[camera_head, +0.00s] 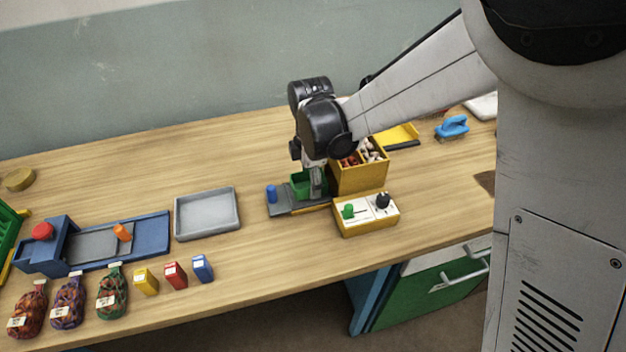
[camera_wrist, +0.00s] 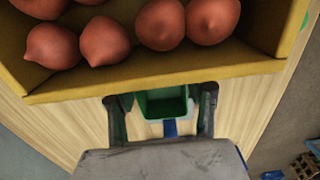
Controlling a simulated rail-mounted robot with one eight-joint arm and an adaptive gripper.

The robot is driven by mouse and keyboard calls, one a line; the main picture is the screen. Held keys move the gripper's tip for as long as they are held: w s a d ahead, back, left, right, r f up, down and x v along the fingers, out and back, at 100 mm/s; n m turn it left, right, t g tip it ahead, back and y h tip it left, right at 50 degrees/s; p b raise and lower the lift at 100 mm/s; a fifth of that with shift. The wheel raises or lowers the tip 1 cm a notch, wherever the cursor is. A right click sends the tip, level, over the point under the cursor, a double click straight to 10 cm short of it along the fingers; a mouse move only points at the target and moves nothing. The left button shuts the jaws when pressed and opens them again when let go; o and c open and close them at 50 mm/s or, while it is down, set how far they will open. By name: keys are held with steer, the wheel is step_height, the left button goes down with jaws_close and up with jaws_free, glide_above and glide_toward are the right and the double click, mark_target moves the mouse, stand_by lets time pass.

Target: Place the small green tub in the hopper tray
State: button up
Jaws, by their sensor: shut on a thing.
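The small green tub (camera_head: 301,183) is between the fingers of my gripper (camera_head: 313,187), which is shut on it. In the wrist view the tub (camera_wrist: 163,104) shows between the two dark fingers (camera_wrist: 162,112), its open top facing the camera; I see nothing in it. In the head view it is at a dark grey slab with a blue knob (camera_head: 271,193); I cannot tell whether it touches the slab. A light grey shallow tray (camera_head: 207,236) lies empty to the left. I cannot tell for certain which piece is the hopper tray.
A yellow divided box (camera_head: 360,181) with reddish bulbs stands close behind right of my gripper. A yellow control box (camera_head: 366,217) with green and black knobs is in front. A blue sealer-like device (camera_head: 110,243), netted sacks (camera_head: 112,292) and small cartons (camera_head: 175,275) are at left.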

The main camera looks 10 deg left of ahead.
steer(key=shift+f, duration=0.35)
steer(key=shift+f, duration=0.2)
steer(key=o, duration=0.9)
steer(key=shift+r, duration=0.15)
